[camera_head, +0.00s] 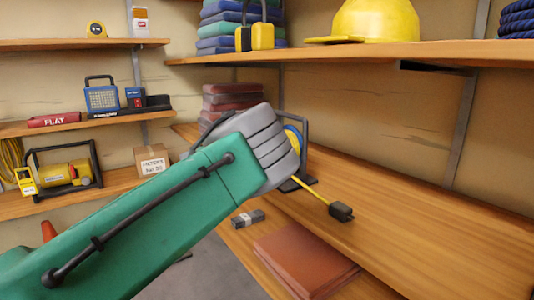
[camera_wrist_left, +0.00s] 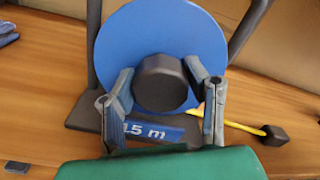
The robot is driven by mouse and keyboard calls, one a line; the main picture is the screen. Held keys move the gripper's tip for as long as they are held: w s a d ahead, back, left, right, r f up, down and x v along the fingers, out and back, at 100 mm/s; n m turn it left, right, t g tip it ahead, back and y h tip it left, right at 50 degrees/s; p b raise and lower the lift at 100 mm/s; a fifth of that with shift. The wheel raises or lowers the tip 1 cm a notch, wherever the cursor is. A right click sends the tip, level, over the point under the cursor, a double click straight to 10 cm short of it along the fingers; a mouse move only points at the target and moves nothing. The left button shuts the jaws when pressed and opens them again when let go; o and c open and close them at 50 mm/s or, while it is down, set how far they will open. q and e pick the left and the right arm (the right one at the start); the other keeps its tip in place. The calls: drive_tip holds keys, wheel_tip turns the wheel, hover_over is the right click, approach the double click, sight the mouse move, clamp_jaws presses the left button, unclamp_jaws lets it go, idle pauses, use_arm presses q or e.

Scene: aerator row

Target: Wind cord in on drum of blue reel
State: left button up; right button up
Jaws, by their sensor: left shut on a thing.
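The blue reel (camera_head: 295,136) stands on the wooden bench in a dark frame, largely hidden behind my left arm in the head view. In the left wrist view its blue disc (camera_wrist_left: 150,30) faces me with a dark round knob (camera_wrist_left: 161,83) at the middle. My left gripper (camera_wrist_left: 168,88) has its fingers on either side of that knob, shut on it. Yellow cord (camera_head: 314,196) runs out from the reel to a black plug (camera_head: 341,211) lying on the bench. The plug also shows in the left wrist view (camera_wrist_left: 274,135). My right gripper is out of view.
A brown folded stack (camera_head: 302,262) and a small grey block (camera_head: 248,218) lie on the lower level in front. Reddish folded cloths (camera_head: 235,97) are behind my arm. A shelf with a yellow hard hat (camera_head: 375,20) overhangs the bench. The bench right of the plug is clear.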

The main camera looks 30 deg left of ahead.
use_arm(q)
drive_tip(key=shift+s+f, duration=0.1)
drive_tip(key=shift+f, duration=0.3)
drive_tip(key=o, duration=1.2)
drive_tip(key=shift+c, duration=0.2)
drive_tip(key=shift+r, duration=0.1)
drive_tip(key=shift+r, duration=0.1)
drive_tip(key=v, duration=1.2)
drive_tip(key=shift+a, duration=0.15)
